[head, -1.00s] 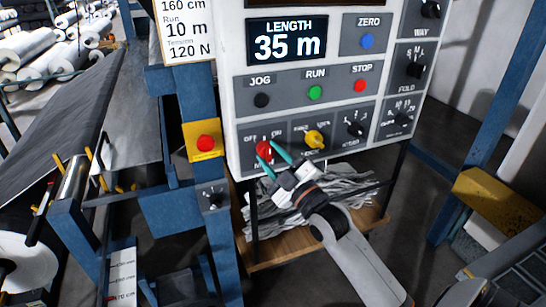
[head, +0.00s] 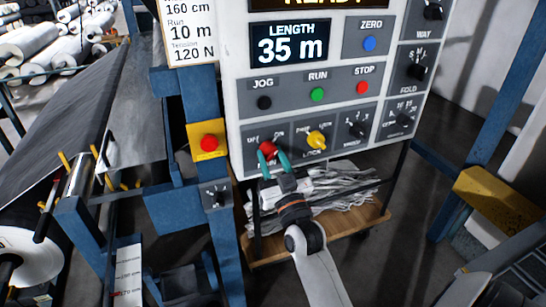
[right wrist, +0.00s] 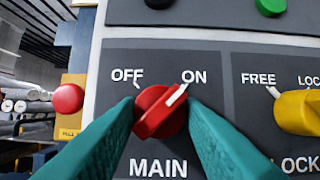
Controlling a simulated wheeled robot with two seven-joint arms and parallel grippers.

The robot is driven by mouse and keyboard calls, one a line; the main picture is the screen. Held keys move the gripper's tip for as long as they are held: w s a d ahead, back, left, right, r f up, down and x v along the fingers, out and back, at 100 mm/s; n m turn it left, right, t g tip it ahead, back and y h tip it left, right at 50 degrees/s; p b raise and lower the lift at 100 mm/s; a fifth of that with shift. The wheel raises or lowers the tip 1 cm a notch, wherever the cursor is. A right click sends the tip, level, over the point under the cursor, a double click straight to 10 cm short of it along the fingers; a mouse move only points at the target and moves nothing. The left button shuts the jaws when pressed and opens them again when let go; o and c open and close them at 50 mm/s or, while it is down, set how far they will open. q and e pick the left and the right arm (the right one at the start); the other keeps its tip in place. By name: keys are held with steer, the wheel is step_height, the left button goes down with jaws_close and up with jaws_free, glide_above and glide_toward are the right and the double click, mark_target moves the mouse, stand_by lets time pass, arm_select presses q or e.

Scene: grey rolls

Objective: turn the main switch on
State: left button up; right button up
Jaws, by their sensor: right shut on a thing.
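The red main switch (head: 267,149) is a knob at the lower left of the control panel, partly covered by my gripper in the head view. In the right wrist view the red knob (right wrist: 158,112) sits above the word MAIN, and its white mark points up and right to ON. My right gripper (head: 275,162) is shut on the knob, with one green finger on each side of it. The fingers also show in the right wrist view (right wrist: 162,116). My left gripper is not in view.
A yellow FREE/LOCK knob (head: 317,140) is close to the right of the switch. A red button on a yellow box (head: 209,143) is to the left. The JOG, RUN and STOP buttons are above. A display at the panel top reads READY, partly cut off.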

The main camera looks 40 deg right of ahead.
steer(key=shift+f+m, duration=0.1)
steer(key=shift+m, duration=0.3)
steer(key=o, duration=1)
steer(key=b+v, duration=0.4)
steer(key=v, duration=0.8)
steer(key=shift+a, duration=0.1)
